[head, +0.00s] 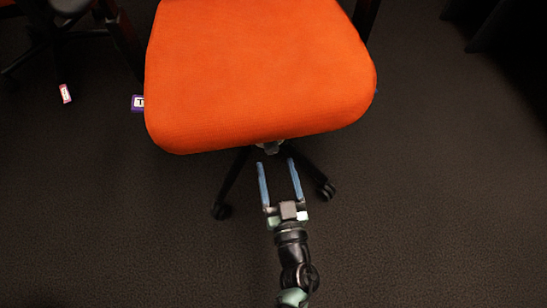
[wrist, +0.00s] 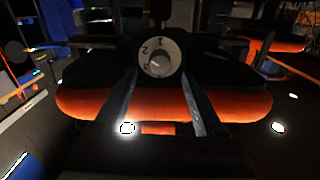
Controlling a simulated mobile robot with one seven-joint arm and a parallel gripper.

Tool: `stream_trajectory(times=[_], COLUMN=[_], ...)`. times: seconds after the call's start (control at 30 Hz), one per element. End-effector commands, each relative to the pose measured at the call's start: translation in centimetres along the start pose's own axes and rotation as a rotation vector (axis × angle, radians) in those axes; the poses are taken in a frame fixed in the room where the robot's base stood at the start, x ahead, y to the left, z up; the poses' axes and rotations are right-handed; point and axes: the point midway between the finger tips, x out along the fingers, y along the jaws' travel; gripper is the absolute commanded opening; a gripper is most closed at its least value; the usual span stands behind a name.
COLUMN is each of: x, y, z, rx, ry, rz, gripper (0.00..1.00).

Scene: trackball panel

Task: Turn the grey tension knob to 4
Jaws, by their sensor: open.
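The grey tension knob (wrist: 158,58) faces the camera in the wrist view, round, in a dark housing. A 1 and a 2 can be made out on its face; other marks are too small to read, and I cannot tell its setting. In the head view a small grey part (head: 270,148) shows just under the front edge of the orange seat; it may be the knob. My gripper (head: 276,163) is open and empty, its two blue fingers pointing at the chair's underside. In the wrist view the fingers (wrist: 161,76) reach up either side below the knob, apparently not touching it.
The orange chair seat (head: 260,75) overhangs the knob area. Black chair legs with castors (head: 326,190) spread either side of my gripper. Another chair (head: 50,35) stands at the upper left. The carpet (head: 430,220) is clear at right.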

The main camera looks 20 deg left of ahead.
Motion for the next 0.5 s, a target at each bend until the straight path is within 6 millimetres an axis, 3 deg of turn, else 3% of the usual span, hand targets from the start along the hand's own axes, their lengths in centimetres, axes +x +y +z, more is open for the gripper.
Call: stream_trajectory(times=[0.2, 0.5], x=[3.2, 4.2], y=[0.0, 0.0], z=[0.2, 0.0], rx=[0.000, 0.000], ry=[0.002, 0.000], rz=[-0.002, 0.000], gripper=[0.71, 0.71])
